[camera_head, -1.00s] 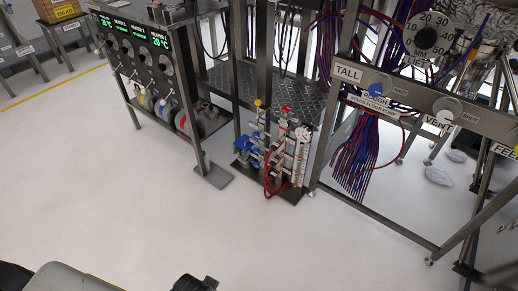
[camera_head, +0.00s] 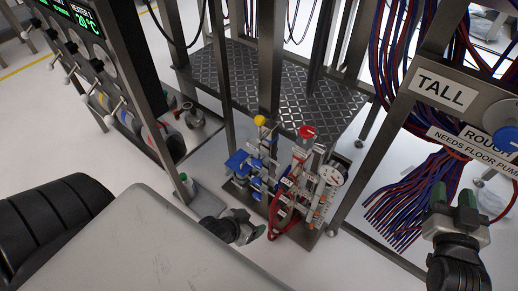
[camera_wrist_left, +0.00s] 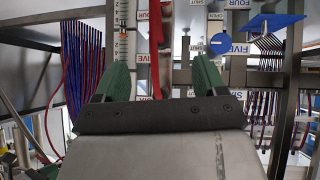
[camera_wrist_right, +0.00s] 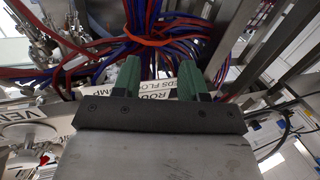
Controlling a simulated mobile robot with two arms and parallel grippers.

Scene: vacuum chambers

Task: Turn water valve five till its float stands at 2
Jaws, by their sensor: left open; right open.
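The water valve manifold (camera_head: 290,195) stands low on the floor, with blue handles (camera_head: 240,163) on its left and a float scale (camera_head: 322,200) on its right. In the left wrist view a FIVE label (camera_wrist_left: 240,48) sits beside a large blue handle (camera_wrist_left: 275,22) at upper right; I cannot tell which handle belongs to it. A numbered tube (camera_wrist_left: 122,45) at upper left holds a small orange-red float; whose it is and its reading are unclear. My left gripper (camera_head: 252,232) is open and empty, in front of the manifold. My right gripper (camera_head: 453,203) is open and empty at the right.
A steel post (camera_head: 270,60) and a tread-plate shelf (camera_head: 290,85) stand behind the manifold. Heater panels (camera_head: 95,50) stand at the left.

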